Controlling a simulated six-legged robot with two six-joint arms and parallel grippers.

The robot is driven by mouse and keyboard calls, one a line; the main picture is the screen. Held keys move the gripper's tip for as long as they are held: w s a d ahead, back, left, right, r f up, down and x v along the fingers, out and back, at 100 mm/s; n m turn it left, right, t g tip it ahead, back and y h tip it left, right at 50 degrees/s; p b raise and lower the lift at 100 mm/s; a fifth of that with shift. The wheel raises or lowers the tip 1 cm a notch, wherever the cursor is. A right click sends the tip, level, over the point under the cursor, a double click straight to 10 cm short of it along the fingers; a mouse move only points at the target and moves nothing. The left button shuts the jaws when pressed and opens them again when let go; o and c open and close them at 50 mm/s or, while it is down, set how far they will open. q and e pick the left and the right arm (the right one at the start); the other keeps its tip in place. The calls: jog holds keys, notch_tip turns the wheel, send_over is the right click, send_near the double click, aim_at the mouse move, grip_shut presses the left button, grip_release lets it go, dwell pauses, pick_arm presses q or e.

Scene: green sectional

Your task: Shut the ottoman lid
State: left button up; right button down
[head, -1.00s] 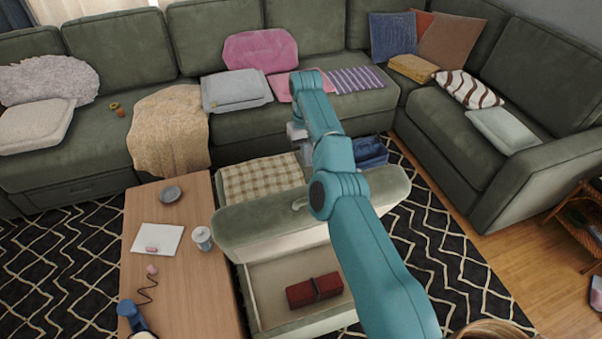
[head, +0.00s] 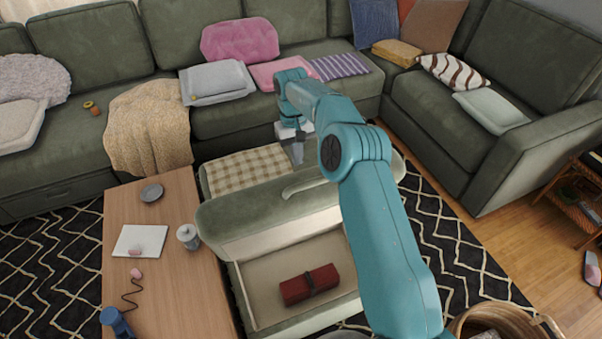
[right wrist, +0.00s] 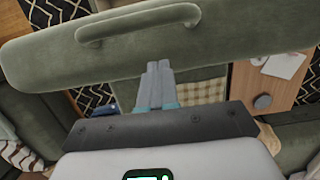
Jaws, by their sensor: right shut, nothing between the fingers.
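The green ottoman's lid (head: 235,213) stands raised over its open box (head: 262,283). A curved handle (head: 305,186) is on the lid's outer face. The lid also fills the upper part of the right wrist view (right wrist: 60,58), with its handle (right wrist: 140,22) there. A dark red bundle with a strap (head: 309,284) lies inside the box. My right gripper (head: 297,158) is on the far side of the lid, beyond the handle. Its fingers (right wrist: 159,72) are together, empty, and point at the lid; I cannot tell whether they touch it. My left gripper is not in view.
A checkered cloth (head: 250,168) lies just behind the lid. A wooden coffee table (head: 150,217) with a cup (head: 188,236) and a white pad (head: 140,241) stands at left. The green sectional (head: 50,165) runs behind. A basket (head: 540,325) is at lower right.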

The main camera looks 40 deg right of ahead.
aim_at(301, 169)
jog(key=shift+s+a+f, duration=0.15)
jog(key=shift+s+f, duration=0.3)
jog(key=shift+f, duration=0.25)
jog(key=shift+s+a+f, duration=0.15)
jog(key=shift+s+a, duration=0.15)
jog(key=shift+s, duration=0.5)
jog(key=shift+s+f, duration=0.15)
jog(key=shift+s, duration=0.1)
jog(key=shift+f, duration=0.3)
jog(key=shift+s+a+r, duration=0.1)
